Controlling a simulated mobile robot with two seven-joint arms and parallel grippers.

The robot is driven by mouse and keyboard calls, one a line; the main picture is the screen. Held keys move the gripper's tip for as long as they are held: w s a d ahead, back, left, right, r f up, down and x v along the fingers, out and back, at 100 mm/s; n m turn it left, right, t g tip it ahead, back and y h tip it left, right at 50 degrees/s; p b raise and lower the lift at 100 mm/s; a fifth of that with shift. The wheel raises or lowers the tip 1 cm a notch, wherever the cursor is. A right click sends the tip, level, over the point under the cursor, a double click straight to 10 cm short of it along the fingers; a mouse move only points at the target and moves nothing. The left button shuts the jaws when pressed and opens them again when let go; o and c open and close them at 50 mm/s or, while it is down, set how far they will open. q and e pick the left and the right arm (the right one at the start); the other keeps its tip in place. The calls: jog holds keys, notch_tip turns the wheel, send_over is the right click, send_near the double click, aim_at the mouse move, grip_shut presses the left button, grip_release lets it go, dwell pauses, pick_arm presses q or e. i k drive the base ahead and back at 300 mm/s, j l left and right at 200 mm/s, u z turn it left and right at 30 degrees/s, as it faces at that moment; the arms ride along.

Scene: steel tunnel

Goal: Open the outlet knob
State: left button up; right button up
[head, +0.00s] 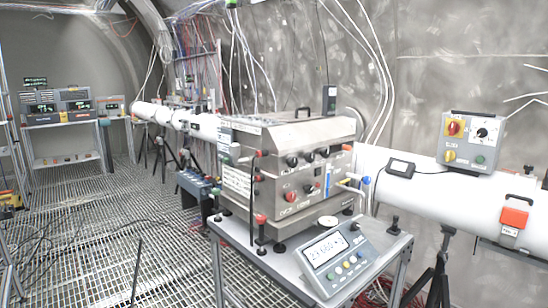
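A steel box-shaped device (300,130) stands on a small grey table (262,262) in the middle. Its front carries several red and black knobs, among them a red knob (291,197) low on the front and a black knob (292,161) above it. A fitting with a blue end (365,180) sticks out at the right side of the front. Labels are too small to read, so I cannot tell which knob is the outlet knob. Neither of my grippers shows in the head view.
A long white pipe (440,195) on black stands runs behind, carrying a grey control box (470,142) and a red box (513,218). Shelves with instruments (58,105) stand far left. The grated floor (110,215) at left is mostly free.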

aim_at(309, 156)
jog(key=i+l, duration=0.15)
jog(key=l, duration=0.25)
jog(key=i+l, duration=0.15)
jog(key=l, duration=0.2)
jog(key=i+l+z, duration=0.1)
jog(key=l, duration=0.3)
jog(key=i+l, duration=0.15)
jog(key=l, duration=0.25)
